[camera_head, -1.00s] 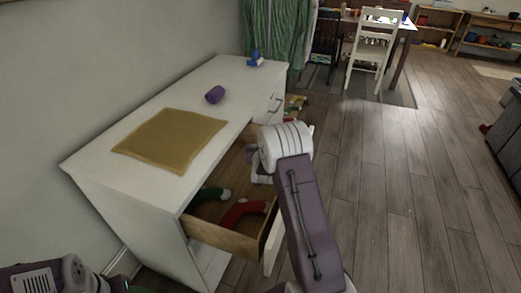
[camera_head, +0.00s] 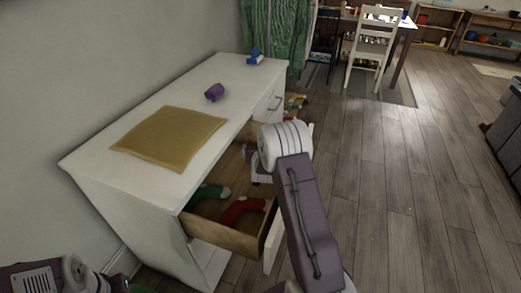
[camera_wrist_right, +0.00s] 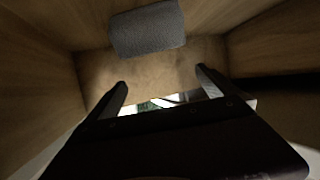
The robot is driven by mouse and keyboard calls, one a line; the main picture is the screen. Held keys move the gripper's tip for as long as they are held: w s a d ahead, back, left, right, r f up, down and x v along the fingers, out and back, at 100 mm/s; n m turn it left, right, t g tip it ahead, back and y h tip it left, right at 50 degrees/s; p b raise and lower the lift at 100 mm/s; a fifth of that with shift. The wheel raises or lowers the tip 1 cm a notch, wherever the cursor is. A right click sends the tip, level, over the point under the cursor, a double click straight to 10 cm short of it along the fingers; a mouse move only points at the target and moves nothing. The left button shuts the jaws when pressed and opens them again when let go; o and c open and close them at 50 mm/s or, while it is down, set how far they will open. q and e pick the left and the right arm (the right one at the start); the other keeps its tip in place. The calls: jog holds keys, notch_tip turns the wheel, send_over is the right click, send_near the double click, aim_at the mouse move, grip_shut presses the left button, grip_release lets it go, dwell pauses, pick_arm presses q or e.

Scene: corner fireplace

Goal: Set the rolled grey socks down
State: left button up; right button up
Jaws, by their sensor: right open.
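The rolled grey socks (camera_wrist_right: 147,28) lie on the wooden bottom of a drawer compartment, at the top of the right wrist view. My right gripper (camera_wrist_right: 161,78) is open inside the compartment, with nothing between its fingers and the socks clear of its fingertips. In the head view my right arm reaches down over the open drawer (camera_head: 233,239) and hides part of it; its gripper (camera_head: 259,170) is only partly visible. My left arm shows at the bottom left corner; its fingers cannot be made out.
The white dresser (camera_head: 130,205) stands against the wall. A green sock (camera_head: 209,193) and a red sock (camera_head: 241,209) lie in the drawer.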

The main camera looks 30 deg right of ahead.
jog(key=p+v, duration=0.1)
jog(key=v, duration=1.1)
jog(key=shift+r, duration=0.45)
